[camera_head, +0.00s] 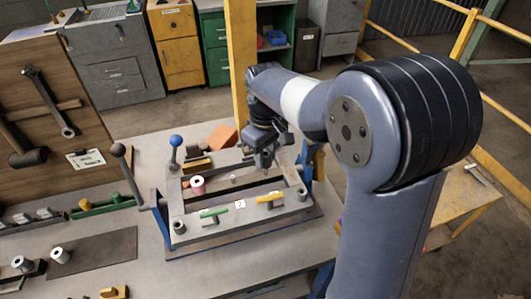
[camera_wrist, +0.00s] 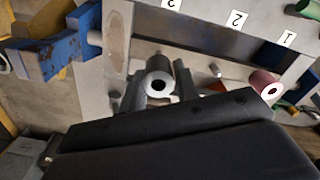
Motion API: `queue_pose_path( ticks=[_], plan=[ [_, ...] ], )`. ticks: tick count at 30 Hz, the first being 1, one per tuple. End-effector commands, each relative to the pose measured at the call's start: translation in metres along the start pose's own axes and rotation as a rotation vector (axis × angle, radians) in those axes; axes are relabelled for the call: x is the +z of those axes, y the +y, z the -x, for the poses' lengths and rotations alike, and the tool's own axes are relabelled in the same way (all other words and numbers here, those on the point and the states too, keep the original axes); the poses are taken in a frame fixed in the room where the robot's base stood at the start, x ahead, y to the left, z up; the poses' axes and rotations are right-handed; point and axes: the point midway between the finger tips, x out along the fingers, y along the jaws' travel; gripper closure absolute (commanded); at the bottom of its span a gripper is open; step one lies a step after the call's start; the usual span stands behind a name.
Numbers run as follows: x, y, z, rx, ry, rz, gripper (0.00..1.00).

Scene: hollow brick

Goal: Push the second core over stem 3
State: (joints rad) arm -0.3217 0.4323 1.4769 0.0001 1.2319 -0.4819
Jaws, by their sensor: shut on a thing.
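My gripper (camera_head: 265,163) is over the right part of the mould frame (camera_head: 240,223) in the head view. In the wrist view my gripper (camera_wrist: 158,97) is shut on a grey core (camera_wrist: 159,69) with a pale end and dark hole. This core is near label 3 (camera_wrist: 171,4); stem 3 cannot be made out, and I cannot tell whether the core is around it. A bare stem (camera_wrist: 215,70) stands near label 2 (camera_wrist: 237,19), also visible in the head view (camera_head: 233,179). A reddish core (camera_wrist: 266,83) is near label 1, also in the head view (camera_head: 198,187).
A blue-knobbed lever (camera_head: 175,148) and a dark-knobbed lever (camera_head: 122,160) rise by the frame. Green (camera_head: 214,212) and yellow (camera_head: 268,198) handles sit on its front edge.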

Motion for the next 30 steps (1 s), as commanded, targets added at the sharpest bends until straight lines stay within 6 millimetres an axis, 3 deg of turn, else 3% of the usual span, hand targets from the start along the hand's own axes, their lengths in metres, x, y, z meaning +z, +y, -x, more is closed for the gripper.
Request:
queue_pose_path(
  ticks=[30],
  plan=[
    [0.000, 0.000, -0.019, 0.000, -0.001, 0.000, 0.93]
  ],
)
